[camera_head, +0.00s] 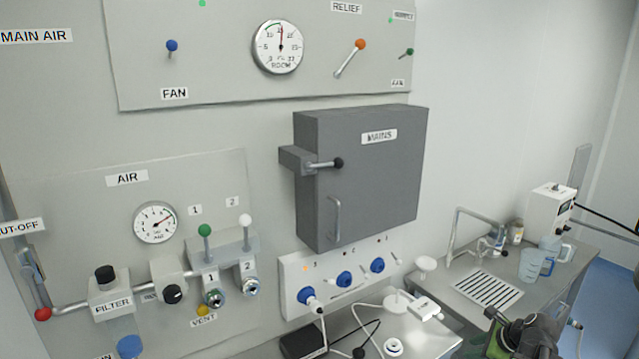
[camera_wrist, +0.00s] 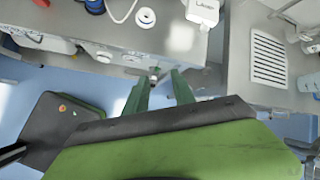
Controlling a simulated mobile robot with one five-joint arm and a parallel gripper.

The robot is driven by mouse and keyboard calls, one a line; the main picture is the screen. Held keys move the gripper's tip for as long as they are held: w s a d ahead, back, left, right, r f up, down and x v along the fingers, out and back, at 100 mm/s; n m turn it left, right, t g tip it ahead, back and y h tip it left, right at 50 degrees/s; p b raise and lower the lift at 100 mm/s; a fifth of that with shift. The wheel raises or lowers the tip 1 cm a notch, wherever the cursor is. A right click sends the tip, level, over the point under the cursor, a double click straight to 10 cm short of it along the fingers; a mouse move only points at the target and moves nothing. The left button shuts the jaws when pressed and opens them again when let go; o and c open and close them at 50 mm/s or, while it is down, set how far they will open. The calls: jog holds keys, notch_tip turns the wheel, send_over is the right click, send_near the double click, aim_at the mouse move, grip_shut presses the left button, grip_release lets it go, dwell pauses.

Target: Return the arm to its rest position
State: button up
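My gripper (camera_wrist: 161,76) shows in the wrist view with its two green fingers apart and nothing held between them. The fingers point toward the front edge of a grey counter (camera_wrist: 208,75), with blue floor below. A small dark-tipped part shows between the fingertips, beyond them; I cannot tell what it is. In the camera_head view, a green and black part of my arm (camera_head: 515,338) shows at the lower right, in front of the counter. The fingertips cannot be made out there.
The wall carries a grey MAINS box (camera_head: 370,200), a filter (camera_head: 108,292) and valves. White cabled devices (camera_head: 424,308) lie on the nearer counter.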

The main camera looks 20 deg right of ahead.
jog(key=w+a+f+n+g+b, duration=0.2)
jog(key=a+f+n, duration=0.2)
jog(key=a+n, duration=0.3)
jog(key=w+a+f+n+g+b, duration=0.2)
jog(key=a+n, duration=0.5)
jog(key=a, duration=0.9)
jog(key=w+a+f+n+g+b, duration=0.2)
jog(key=a+n, duration=0.5)
jog(key=a, duration=0.5)
jog(key=shift+w+f+y+b, duration=0.1)
jog(key=shift+w+f+b, duration=0.1)
jog(key=shift+w+f, duration=0.3)
jog(key=shift+w+f+y+b, duration=0.1)
jog(key=shift+w+f+b, duration=0.1)
jog(key=shift+f, duration=0.55)
jog(key=shift+w+f+y+b, duration=0.15)
jog(key=shift+w+f, duration=0.2)
jog(key=shift+f, duration=0.25)
jog(key=a+n, duration=0.2)
jog(key=s+a+f+n+h+b, duration=0.1)
jog(key=a+n, duration=0.1)
jog(key=a, duration=0.1)
jog(key=a+n+g, duration=0.1)
jog(key=a+n, duration=0.1)
jog(key=shift+s+a+f, duration=0.25)
jog(key=shift+a, duration=0.15)
jog(key=shift+s+a+n+h, duration=0.1)
jog(key=shift+n+h, duration=0.15)
jog(key=shift+n, duration=0.05)
